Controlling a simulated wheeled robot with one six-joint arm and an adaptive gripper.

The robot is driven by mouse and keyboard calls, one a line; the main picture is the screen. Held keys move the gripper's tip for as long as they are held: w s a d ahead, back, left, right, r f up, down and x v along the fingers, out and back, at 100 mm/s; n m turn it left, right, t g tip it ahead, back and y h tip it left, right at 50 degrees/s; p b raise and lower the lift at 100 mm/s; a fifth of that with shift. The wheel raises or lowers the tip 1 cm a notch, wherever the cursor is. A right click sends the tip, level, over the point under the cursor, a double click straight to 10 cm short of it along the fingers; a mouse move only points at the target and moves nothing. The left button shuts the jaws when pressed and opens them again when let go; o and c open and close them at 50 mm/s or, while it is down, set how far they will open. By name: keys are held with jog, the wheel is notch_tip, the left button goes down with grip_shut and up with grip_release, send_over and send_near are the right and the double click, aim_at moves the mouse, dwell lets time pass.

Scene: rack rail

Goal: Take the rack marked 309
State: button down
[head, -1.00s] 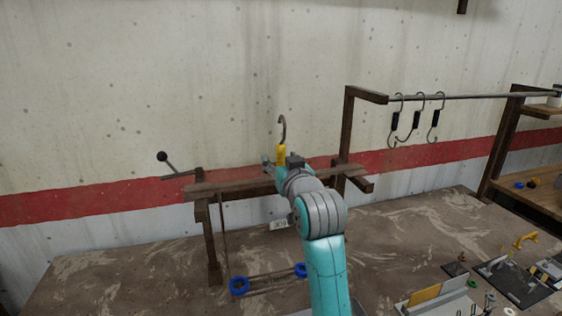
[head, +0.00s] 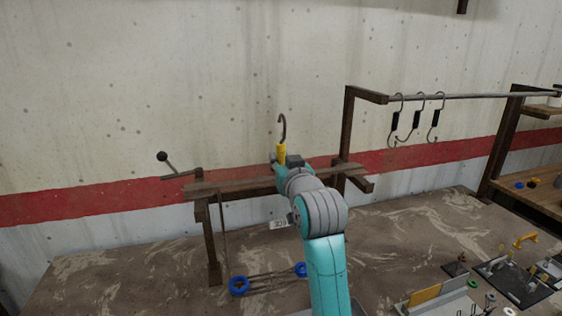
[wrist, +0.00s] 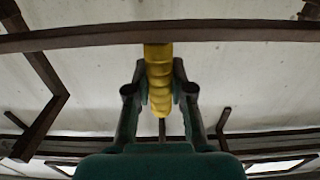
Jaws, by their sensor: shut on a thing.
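My gripper (wrist: 160,98) is shut on a yellow ribbed handle in the wrist view. In the head view the yellow handle (head: 281,152) stands up from my gripper, with a dark metal hook (head: 283,127) curving above it. The hook end is free in the air, in front of the wall. A small white tag (head: 279,224) hangs below the rail beside my arm; it seems to read 309, though the digits are small.
A wooden rail frame (head: 232,186) stands on the stained bench (head: 110,275). A black-knobbed lever (head: 163,157) is at its left end. Several black-handled hooks (head: 416,119) hang from a bar at right. Loose parts and a tray (head: 440,298) lie at front right.

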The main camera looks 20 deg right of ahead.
aim_at(282, 150)
jog(key=shift+r, duration=1.55)
